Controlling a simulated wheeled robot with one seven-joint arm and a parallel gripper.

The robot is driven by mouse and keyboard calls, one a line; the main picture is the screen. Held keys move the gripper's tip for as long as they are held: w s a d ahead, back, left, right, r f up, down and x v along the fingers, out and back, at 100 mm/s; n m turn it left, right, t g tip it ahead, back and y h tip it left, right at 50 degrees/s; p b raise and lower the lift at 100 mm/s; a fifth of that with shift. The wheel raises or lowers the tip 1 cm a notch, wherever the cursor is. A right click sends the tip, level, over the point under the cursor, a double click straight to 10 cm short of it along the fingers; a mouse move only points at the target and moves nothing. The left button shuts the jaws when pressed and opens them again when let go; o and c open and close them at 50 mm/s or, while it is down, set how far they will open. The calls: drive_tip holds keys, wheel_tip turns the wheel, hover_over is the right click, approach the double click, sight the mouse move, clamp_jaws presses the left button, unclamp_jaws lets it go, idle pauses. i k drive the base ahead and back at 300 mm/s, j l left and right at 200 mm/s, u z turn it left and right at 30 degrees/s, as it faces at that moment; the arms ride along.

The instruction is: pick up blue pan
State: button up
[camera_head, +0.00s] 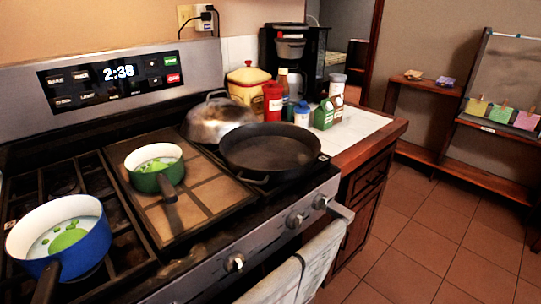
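The blue pan (88,251) sits on the stove's left burner grate at the lower left of the head view. It is a deep pan with a blue outside and a white inside, and green shapes show in its bottom. Its dark handle (46,284) points toward the bottom edge of the picture and is partly cut off there. My gripper is not in view.
A green pan (172,171) stands on the stove's middle, its handle toward the front. A black skillet (270,152) and a metal lid (217,122) are to its right. Bottles and jars (323,115) crowd the counter (368,130). A towel (318,262) hangs in front.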

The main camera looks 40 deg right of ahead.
sight(62, 239)
drive_tip(key=i+l+u, duration=0.2)
drive_tip(key=l, duration=0.15)
drive_tip(key=l+u, duration=0.25)
drive_tip(key=l, duration=0.15)
drive_tip(key=i+l+u, duration=0.2)
drive_tip(key=l, duration=0.2)
drive_tip(key=k, duration=0.1)
